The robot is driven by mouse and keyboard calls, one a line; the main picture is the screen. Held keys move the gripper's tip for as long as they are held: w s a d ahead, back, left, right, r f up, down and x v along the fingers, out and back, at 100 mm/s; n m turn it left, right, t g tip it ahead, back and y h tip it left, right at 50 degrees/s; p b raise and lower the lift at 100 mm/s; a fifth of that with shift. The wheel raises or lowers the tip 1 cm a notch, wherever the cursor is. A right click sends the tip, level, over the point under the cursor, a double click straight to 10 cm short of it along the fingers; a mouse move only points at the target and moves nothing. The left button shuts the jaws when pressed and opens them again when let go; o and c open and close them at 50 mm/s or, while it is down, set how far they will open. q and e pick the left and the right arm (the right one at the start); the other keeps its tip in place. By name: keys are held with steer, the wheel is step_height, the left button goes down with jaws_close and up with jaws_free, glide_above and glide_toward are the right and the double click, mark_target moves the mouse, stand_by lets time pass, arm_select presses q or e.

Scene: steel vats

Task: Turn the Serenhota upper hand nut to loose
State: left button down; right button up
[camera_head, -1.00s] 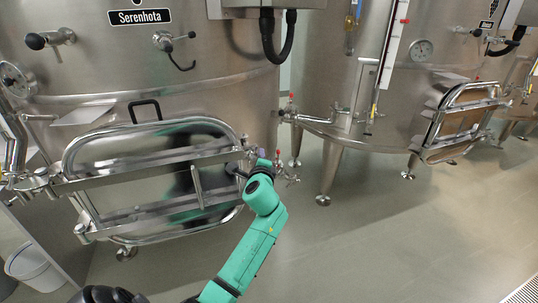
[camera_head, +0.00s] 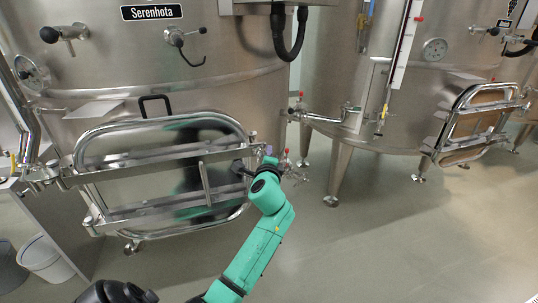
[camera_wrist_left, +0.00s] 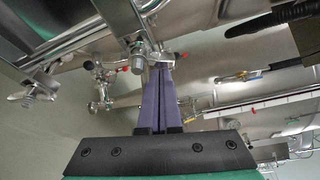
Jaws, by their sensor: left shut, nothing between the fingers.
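The Serenhota vat (camera_head: 215,70) stands at the left in the head view, its name on a black sign (camera_head: 152,12). Its low door (camera_head: 150,185) has a shiny rounded frame and two crossbars. My left gripper (camera_head: 268,152) is at the right end of the upper crossbar (camera_head: 200,161), where it hides much of the fastening. In the left wrist view, its purple fingers (camera_wrist_left: 160,70) are shut with nothing between them. A metal nut on a bolt (camera_wrist_left: 138,48) shows just beyond and left of the tips; I cannot tell whether they touch. My right gripper is not in view.
A valve with a red knob (camera_head: 300,103) sticks out right of the door. A second vat (camera_head: 370,110) stands on legs at the right. A white bucket (camera_head: 45,260) is on the floor at lower left. The floor (camera_head: 400,240) at the right is clear.

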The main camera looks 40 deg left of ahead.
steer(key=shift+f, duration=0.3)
arm_select(q)
steer(key=n+b, duration=0.2)
steer(key=b, duration=0.1)
steer(key=shift+s+a+r+t, duration=0.1)
steer(key=shift+s+r+t, duration=0.05)
steer(key=shift+t, duration=0.15)
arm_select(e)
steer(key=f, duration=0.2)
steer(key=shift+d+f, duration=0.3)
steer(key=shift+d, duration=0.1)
